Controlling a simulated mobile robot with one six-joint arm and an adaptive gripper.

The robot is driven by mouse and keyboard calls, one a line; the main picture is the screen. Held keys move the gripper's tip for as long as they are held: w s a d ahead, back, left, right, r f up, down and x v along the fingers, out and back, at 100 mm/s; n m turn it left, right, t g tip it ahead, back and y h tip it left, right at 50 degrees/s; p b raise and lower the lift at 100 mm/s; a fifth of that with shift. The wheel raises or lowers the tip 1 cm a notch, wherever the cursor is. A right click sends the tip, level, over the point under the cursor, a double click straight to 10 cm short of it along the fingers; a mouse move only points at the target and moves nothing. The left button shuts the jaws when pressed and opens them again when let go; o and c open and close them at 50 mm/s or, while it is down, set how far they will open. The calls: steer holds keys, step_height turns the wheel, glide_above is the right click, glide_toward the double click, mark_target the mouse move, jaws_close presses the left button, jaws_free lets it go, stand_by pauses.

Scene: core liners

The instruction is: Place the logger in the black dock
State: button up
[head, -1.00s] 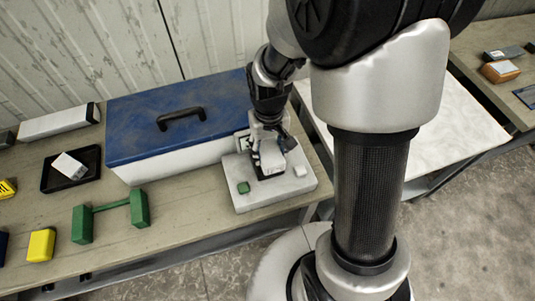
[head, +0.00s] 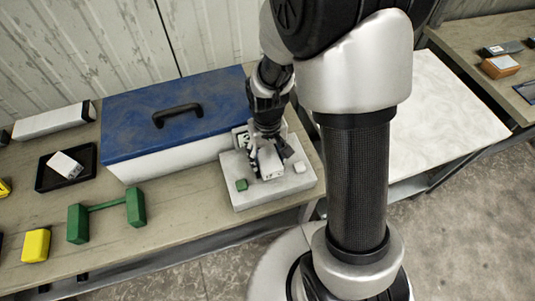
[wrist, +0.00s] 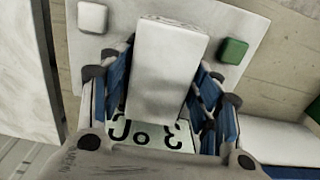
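A white block that looks like the logger (head: 270,163) is at the white slab-like station (head: 245,199). My gripper (head: 269,150) reaches down over it from behind. In the wrist view the white block (wrist: 168,65) lies between the blue-padded fingers of my gripper (wrist: 165,80), one close on each side. I cannot tell whether both pads press on it, or whether it rests on the slab. No black dock shows clearly under the block.
A blue-lidded box (head: 130,130) with a black handle stands just left of my gripper. A green button (wrist: 233,51) and a white button (wrist: 92,17) stick up from the station. A green dumbbell-shaped object (head: 106,214) and a yellow block (head: 36,245) stand near the bench's front edge.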

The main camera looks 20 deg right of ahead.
steer(key=shift+o, duration=1)
step_height(320, 180, up, 13)
steer(key=p, duration=0.4)
step_height(320, 180, up, 9)
steer(key=t, duration=0.2)
glide_above(267, 155)
steer(key=s, duration=0.5)
steer(key=s+r+t, duration=0.2)
steer(key=s+r, duration=0.3)
steer(key=s, duration=0.5)
steer(key=shift+r+t, duration=0.3)
steer(key=shift+d+b, duration=0.1)
steer(key=shift+b, duration=0.2)
step_height(267, 155, down, 4)
steer(key=b, duration=0.4)
steer(key=shift+f, duration=0.2)
